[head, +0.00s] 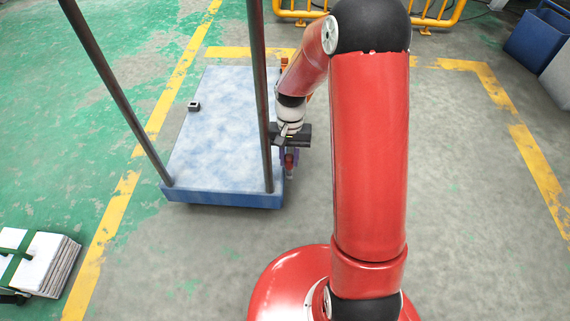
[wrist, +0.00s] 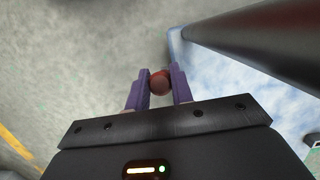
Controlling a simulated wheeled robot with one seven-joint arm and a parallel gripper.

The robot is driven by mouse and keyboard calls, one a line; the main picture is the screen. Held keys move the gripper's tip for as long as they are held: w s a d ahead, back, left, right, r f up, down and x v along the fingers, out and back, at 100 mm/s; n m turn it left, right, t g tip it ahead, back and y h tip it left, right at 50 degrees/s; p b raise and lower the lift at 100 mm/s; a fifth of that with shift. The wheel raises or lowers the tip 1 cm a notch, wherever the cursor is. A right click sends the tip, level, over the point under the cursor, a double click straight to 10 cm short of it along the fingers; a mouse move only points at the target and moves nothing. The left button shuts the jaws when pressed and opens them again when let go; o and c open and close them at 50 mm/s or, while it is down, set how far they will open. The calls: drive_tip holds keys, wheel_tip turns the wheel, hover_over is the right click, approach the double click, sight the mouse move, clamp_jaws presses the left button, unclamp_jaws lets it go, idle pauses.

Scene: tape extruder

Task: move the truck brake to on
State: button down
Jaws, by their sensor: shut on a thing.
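The truck (head: 215,130) is a flat cart with a pale blue-white bed, a blue edge and dark upright poles. My gripper (head: 289,160) is low beside the truck's right edge, near the right pole. In the wrist view my gripper (wrist: 160,82) has its two purple fingers closed on a small round red knob (wrist: 159,84), which looks like the end of the truck brake. The brake's red part (head: 290,170) shows just below the fingers in the head view. The rest of the brake is hidden, so I cannot tell its position.
The dark pole (wrist: 275,40) stands close to my gripper in the wrist view. A small dark box (head: 194,106) lies on the truck bed. A strapped white stack (head: 38,262) is at lower left. A yellow rail (head: 432,14) stands behind.

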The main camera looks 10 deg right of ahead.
drive_tip(key=shift+w+d+r+p, duration=0.1)
drive_tip(key=shift+w+d+p, duration=0.15)
drive_tip(key=shift+w, duration=0.5)
drive_tip(key=shift+w+d+r+p, duration=0.1)
drive_tip(key=shift+w+d+p, duration=0.1)
drive_tip(key=shift+w, duration=0.5)
drive_tip(key=shift+w+d+r+p, duration=0.15)
drive_tip(key=shift+w+d, duration=0.1)
drive_tip(key=shift+w, duration=0.5)
drive_tip(key=shift+w+d+f, duration=0.1)
drive_tip(key=shift+w+d, duration=0.15)
drive_tip(key=shift+w, duration=0.45)
drive_tip(key=shift+w+d+f, duration=0.15)
drive_tip(key=shift+w+d, duration=0.05)
drive_tip(key=shift+w, duration=0.45)
drive_tip(key=shift+w+d+f, duration=0.1)
drive_tip(key=shift+w+d, duration=0.15)
drive_tip(key=shift+w, duration=0.45)
drive_tip(key=shift+w+d+f, duration=0.2)
drive_tip(key=shift+w+f, duration=0.1)
drive_tip(key=shift+w, duration=0.35)
drive_tip(key=shift+w+d+f, duration=0.2)
drive_tip(key=shift+w+f, duration=0.15)
drive_tip(key=shift+w, duration=0.25)
drive_tip(key=shift+w+d+f, duration=0.2)
drive_tip(key=shift+w+f, duration=0.1)
drive_tip(key=shift+w, duration=0.35)
